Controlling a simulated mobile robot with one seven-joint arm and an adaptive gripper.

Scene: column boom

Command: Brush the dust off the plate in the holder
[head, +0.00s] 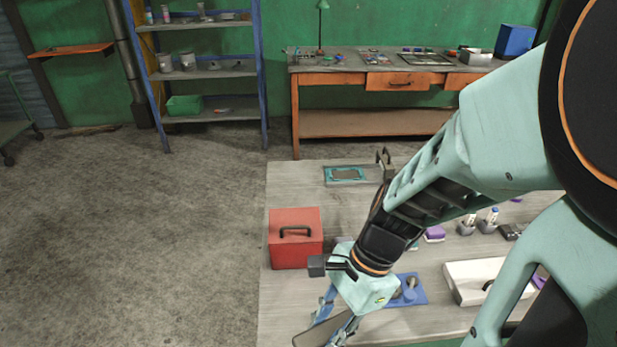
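A teal holder (329,175) with a flat grey plate (346,174) in it lies at the far end of the light wooden table. It is small here, and I cannot make out dust on it. My gripper (322,328) points down over the near left part of the table, far on the near side of the holder. A dark grey flat piece shows at its fingers, and the bottom picture edge cuts it off. I cannot tell whether it is held or part of the gripper. No brush can be clearly identified.
A red box (296,252) with a handle stands at the table's left edge. A blue mat (418,294) with small items lies right of my gripper, near a white case (466,272). A dark upright bracket (384,160) stands beside the holder. My arm hides the table's middle.

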